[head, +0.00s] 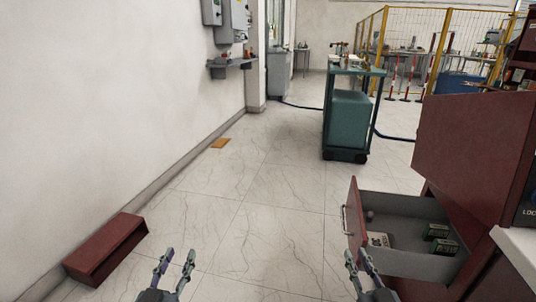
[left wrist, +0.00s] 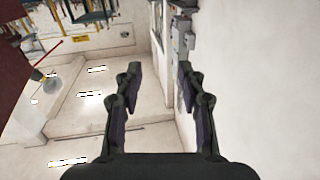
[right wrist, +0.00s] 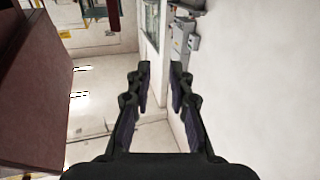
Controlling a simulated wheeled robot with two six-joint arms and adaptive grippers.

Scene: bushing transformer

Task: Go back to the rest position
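My left gripper (head: 178,262) is at the bottom of the head view, over bare floor, with its fingers apart and nothing between them. The left wrist view also shows its two fingers (left wrist: 160,80) spread and empty. My right gripper (head: 356,260) is at the bottom of the head view, close to the front of an open drawer (head: 356,222). The right wrist view shows its fingers (right wrist: 160,75) apart and empty, with a narrower gap than the left. I cannot tell whether the right gripper touches the drawer.
The drawer of the red cabinet (head: 470,145) stands open at the right, with small boxes (head: 440,246) inside. A red open box (head: 106,250) lies on the floor by the left wall. A green cart (head: 350,118) stands further back. The middle floor is clear.

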